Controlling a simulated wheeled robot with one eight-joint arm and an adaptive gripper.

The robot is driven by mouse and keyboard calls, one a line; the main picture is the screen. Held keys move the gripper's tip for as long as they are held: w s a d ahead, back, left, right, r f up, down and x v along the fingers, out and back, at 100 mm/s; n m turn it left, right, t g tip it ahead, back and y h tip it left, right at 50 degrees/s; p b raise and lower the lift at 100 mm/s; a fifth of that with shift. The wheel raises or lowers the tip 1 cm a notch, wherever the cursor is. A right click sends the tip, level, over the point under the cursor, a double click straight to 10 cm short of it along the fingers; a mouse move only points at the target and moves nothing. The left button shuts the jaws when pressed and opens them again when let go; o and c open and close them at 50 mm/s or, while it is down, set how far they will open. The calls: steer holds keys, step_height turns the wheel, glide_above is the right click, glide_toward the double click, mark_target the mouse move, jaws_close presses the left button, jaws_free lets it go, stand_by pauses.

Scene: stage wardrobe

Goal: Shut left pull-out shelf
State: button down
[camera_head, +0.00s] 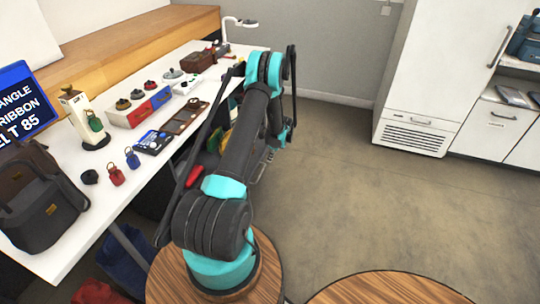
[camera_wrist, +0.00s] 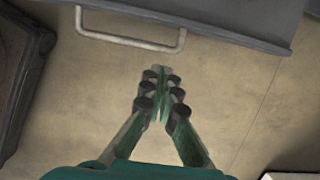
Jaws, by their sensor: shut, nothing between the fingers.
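A grey pull-out shelf (camera_wrist: 225,22) with a light bar handle (camera_wrist: 130,42) crosses the top of the wrist view. My gripper (camera_wrist: 160,72) is shut and empty, with bare floor behind its fingertips. The fingertips appear just below the handle in that picture, apart from it. In the head view my arm covers most of the shelf area under the table. A piece like the handle (camera_head: 262,166) shows at the arm's right side, and my fingers cannot be made out there. I cannot tell how far out the shelf stands.
A long white table (camera_head: 60,240) with bags, small coloured items and a lamp (camera_head: 238,22) runs along the left. A white cabinet (camera_head: 425,70) stands at the back right. Round wooden tops (camera_head: 390,290) are in the foreground. The floor (camera_head: 350,190) between is clear.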

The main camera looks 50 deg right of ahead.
mark_target(261, 161)
steer(key=w+f, duration=0.1)
steer(key=f, duration=0.1)
steer(key=w+a+f, duration=0.1)
steer(key=w+f, duration=0.1)
steer(key=shift+w+a+f, duration=0.2)
steer(key=shift+f, duration=0.15)
steer(key=shift+w+a, duration=0.25)
steer(key=shift+w, duration=0.45)
